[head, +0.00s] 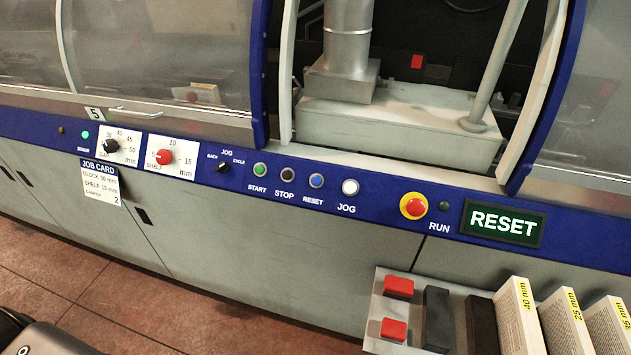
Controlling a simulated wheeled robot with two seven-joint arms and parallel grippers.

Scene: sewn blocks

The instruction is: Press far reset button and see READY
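The blue reset button (316,180) sits on the blue panel strip of the machine, with the word RESET under it. It stands between the black STOP button (288,174) and the white JOG button (350,187). The display (503,223) at the right of the strip is lit and reads RESET in pale letters on dark green. No other button labelled RESET shows. Neither of my grippers is in view, and nothing touches the panel.
The green START button (260,169) and a red mushroom button on yellow (413,206) share the strip. Knobs and a job card (101,181) are at left. A shelf (383,346) with red blocks, dark blocks and labelled boxes stands in front at lower right.

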